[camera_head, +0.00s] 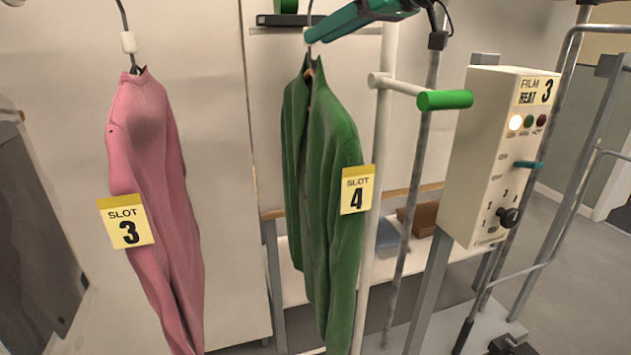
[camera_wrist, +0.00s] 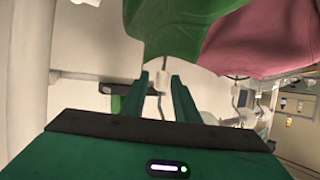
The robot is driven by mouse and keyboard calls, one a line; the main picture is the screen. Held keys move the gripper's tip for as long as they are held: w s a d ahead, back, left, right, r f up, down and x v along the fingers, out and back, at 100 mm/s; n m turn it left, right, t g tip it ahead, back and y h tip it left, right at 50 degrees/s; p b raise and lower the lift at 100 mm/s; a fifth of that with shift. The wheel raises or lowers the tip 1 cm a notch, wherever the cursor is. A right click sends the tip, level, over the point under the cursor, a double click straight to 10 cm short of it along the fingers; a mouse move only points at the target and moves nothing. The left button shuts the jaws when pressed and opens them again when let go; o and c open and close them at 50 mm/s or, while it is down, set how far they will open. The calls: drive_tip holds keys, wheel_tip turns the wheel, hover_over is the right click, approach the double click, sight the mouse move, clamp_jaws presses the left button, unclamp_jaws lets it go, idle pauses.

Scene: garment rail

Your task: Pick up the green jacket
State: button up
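The green jacket (camera_head: 325,200) hangs from a hanger in the middle of the head view, with a yellow "SLOT 4" tag (camera_head: 357,190) on its sleeve. In the wrist view the jacket (camera_wrist: 180,30) fills the top middle. My teal gripper (camera_head: 320,33) is at the top of its hanger, above the collar. In the wrist view the two fingers (camera_wrist: 161,92) stand apart, with a small white block on the hanger hook (camera_wrist: 161,80) showing between their tips. Contact with the block cannot be seen clearly.
A pink garment (camera_head: 150,190) with a "SLOT 3" tag (camera_head: 127,225) hangs to the left. A dark garment (camera_head: 35,230) is at the far left. A white post with a green-ended peg (camera_head: 445,100) and a control box (camera_head: 490,160) stand to the right.

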drive_tip(key=x, duration=0.2)
drive_tip(key=shift+w+a+f, duration=0.1)
drive_tip(key=shift+w+a, duration=0.1)
drive_tip(key=shift+a, duration=0.05)
drive_tip(key=shift+x, duration=2.65)
drive_tip(key=shift+s+a, duration=0.1)
drive_tip(key=shift+a, duration=0.05)
clamp_jaws()
drive_tip(key=shift+r, duration=0.25)
